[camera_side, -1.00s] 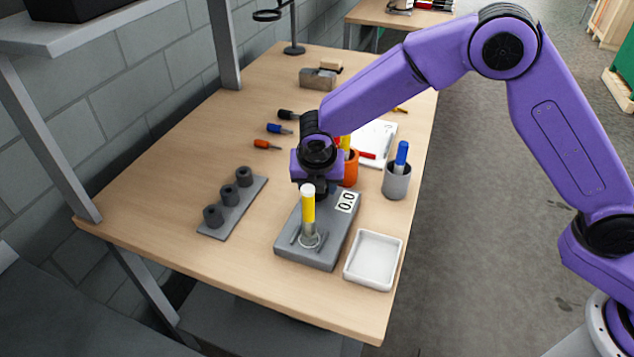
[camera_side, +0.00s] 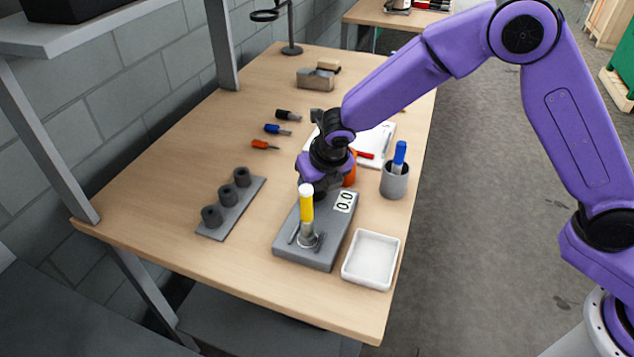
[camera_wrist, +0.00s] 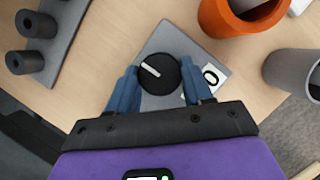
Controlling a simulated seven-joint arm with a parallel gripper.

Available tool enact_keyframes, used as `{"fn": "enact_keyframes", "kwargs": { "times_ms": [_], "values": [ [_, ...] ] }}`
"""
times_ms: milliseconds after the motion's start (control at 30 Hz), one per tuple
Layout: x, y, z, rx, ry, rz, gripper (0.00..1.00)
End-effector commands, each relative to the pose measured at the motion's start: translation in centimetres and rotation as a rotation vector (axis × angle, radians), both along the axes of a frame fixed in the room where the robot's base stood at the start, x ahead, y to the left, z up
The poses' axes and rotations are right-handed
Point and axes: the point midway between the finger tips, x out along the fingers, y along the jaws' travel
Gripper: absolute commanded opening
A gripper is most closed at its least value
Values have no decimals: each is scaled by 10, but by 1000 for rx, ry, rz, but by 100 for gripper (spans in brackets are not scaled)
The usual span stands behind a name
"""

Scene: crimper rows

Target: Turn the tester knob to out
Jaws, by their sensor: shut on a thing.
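The tester is a grey box (camera_side: 291,258) with a white display (camera_side: 344,202) that reads 0.0. Its round black knob (camera_wrist: 160,74) has a white pointer line aimed to the upper left in the wrist view. My gripper (camera_wrist: 158,77) is shut on the knob, with one blue finger on each side. In the side view my gripper (camera_side: 319,188) reaches down to the far end of the tester and hides the knob. A yellow cylinder with a white top (camera_side: 307,207) stands upright in a holder at the tester's near end. No "out" label is readable.
A white tray (camera_side: 370,260) lies right of the tester. A grey cup (camera_side: 394,182) with a blue marker and an orange cup (camera_wrist: 215,20) stand behind. A grey strip with dark cylindrical holders (camera_side: 230,208) lies to the left. Small drivers (camera_side: 276,130) lie farther back.

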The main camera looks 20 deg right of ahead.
Motion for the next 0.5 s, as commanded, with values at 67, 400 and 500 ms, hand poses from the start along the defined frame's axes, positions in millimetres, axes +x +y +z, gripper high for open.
{"fn": "enact_keyframes", "kwargs": {
  "times_ms": [67, 400, 500],
  "values": [
    [-1, 1, 0, 0, 0, 6, 20],
    [-1, 1, 0, -2, 1, 5, 75],
    [-1, 0, 0, -2, 1, 4, 75]
  ]
}}
